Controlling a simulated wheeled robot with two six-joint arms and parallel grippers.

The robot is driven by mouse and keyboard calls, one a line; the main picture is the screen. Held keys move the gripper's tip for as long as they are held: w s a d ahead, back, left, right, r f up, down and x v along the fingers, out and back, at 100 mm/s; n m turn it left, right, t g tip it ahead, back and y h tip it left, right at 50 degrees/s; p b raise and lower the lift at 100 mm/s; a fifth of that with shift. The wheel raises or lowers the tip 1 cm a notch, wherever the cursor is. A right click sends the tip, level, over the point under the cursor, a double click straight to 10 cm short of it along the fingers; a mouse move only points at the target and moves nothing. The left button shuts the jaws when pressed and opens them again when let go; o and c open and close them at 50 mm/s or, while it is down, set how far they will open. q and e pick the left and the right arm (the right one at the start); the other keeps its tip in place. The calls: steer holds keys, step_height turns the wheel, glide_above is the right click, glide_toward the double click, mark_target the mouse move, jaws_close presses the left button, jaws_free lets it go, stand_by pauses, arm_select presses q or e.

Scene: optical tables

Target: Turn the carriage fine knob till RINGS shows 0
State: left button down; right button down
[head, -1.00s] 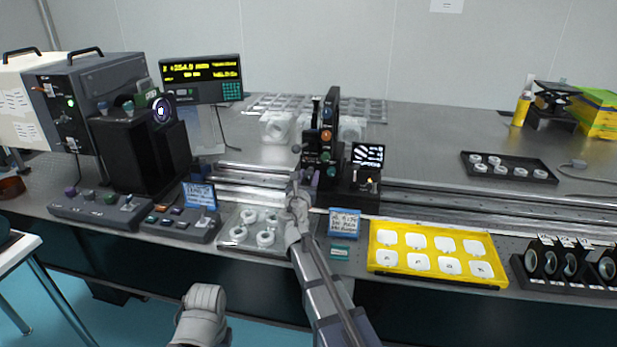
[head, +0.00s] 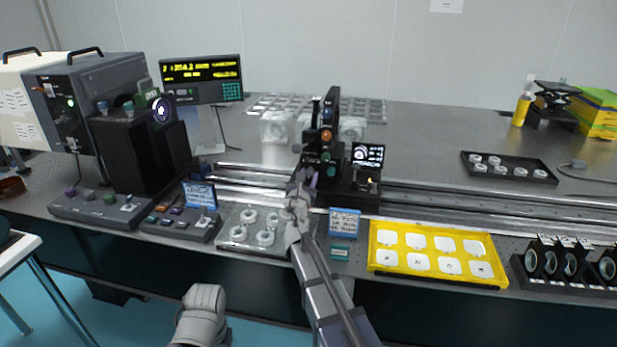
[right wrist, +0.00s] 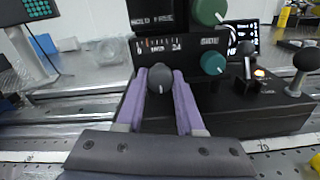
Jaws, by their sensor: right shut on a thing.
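The carriage (head: 345,185) stands on the rails with an upright dark lens mount above it. My right gripper (right wrist: 160,85) has its purple fingers shut on a dark grey knob (right wrist: 160,76) with a white mark, on the carriage's front. A scale with an orange mark is on the panel above that knob. The small screen (head: 368,155) on the carriage shows a bright round ring pattern on black. The display (head: 201,78) at the back left shows yellow text, too blurred to read fully. My left gripper is not in view; part of my left arm shows at the bottom.
A teal knob (right wrist: 213,63) and a green knob (right wrist: 210,10) sit close to my right gripper, with black ball levers (right wrist: 306,60) to the right. A yellow tray (head: 380,262) and a tray of white rings (head: 235,238) flank the arm.

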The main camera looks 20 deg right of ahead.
steer(key=c, duration=0.5)
jaws_free()
steer(key=v, duration=0.8)
steer(key=shift+w, duration=0.1)
